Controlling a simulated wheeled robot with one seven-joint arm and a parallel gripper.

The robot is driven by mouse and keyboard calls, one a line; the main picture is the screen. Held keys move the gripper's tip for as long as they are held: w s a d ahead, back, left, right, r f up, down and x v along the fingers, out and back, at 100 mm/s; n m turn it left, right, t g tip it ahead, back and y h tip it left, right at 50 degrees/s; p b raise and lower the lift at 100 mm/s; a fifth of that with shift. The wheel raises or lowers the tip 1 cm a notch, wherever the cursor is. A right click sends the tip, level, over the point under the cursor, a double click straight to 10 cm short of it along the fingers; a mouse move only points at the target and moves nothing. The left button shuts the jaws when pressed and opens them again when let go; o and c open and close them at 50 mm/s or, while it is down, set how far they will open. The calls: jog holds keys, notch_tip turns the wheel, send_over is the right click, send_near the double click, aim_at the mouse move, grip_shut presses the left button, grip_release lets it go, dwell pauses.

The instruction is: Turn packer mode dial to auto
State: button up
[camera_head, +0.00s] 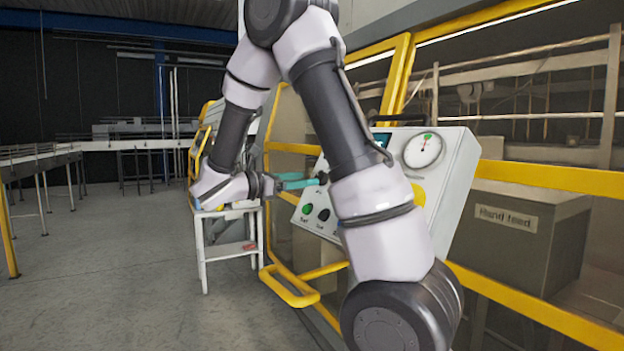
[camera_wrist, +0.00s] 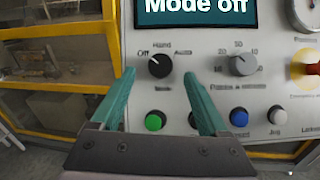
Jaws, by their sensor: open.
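The mode dial (camera_wrist: 160,65) is a small black knob on the grey control panel (camera_wrist: 211,90). Labels around it read Off at the left, Hand at the top and Auto at the right. A light mark on the knob points up-left, towards Off. The screen (camera_wrist: 196,10) above reads "Mode off". My gripper (camera_wrist: 158,75) is open, its teal fingers on either side of the dial, with gaps showing. I cannot tell whether the tips reach the knob's depth. In the head view my gripper (camera_head: 297,181) is at the panel's left side; my arm hides much of the panel.
A grey dial (camera_wrist: 243,64) is right of the mode dial. Green (camera_wrist: 155,121), blue (camera_wrist: 239,118) and grey (camera_wrist: 278,115) buttons line the row below. A red emergency knob (camera_wrist: 313,70) is at right. Yellow guard frames (camera_head: 550,180) flank the panel; open floor (camera_head: 110,260) is left.

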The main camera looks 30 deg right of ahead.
jog(key=shift+w+d, duration=0.15)
jog(key=shift+d, duration=0.8)
jog(key=shift+w+d, duration=0.1)
jog(key=shift+d, duration=0.85)
grip_shut()
